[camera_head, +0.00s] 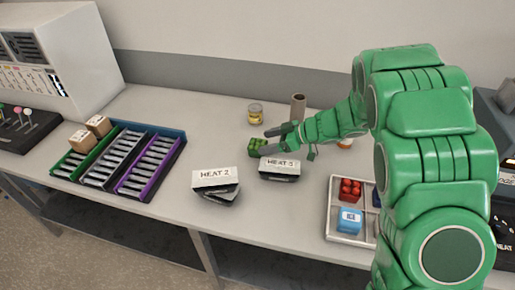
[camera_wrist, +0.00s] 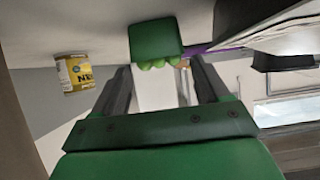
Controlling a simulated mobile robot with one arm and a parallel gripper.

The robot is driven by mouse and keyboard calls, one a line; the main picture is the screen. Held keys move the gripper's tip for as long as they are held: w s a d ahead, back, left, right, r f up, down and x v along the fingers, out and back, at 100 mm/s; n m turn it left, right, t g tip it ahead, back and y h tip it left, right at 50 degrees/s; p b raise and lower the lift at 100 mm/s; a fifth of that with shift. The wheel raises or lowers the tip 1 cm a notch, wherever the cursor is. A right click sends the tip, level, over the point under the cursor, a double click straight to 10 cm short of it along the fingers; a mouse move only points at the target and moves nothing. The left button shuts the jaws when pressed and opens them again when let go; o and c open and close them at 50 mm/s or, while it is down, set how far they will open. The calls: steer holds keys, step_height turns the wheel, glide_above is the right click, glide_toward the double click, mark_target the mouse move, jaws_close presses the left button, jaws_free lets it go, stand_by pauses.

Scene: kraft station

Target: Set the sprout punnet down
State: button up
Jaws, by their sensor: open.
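The sprout punnet (camera_head: 257,146), a small green box with round green sprouts, stands on the grey table near the back, behind the HEAT 3 block. In the wrist view the punnet (camera_wrist: 156,42) is just beyond the fingertips, with light green sprouts along its edge. My gripper (camera_head: 272,143) is at the end of the green arm, beside the punnet on its right. In the wrist view my gripper (camera_wrist: 158,75) has its two dark fingers spread apart with nothing between them. The punnet looks clear of the fingers.
The HEAT 3 block (camera_head: 280,168) and HEAT 2 block (camera_head: 215,184) stand in front. A yellow-labelled jar (camera_head: 255,113) and a brown cylinder (camera_head: 298,106) are behind. A divided tray (camera_head: 347,237) holds red and blue items at right. Slotted racks (camera_head: 120,159) stand at left.

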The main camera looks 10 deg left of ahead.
steer(key=shift+x, duration=1.1)
steer(key=shift+c, duration=0.4)
steer(key=shift+r, duration=0.1)
steer(key=c, duration=0.8)
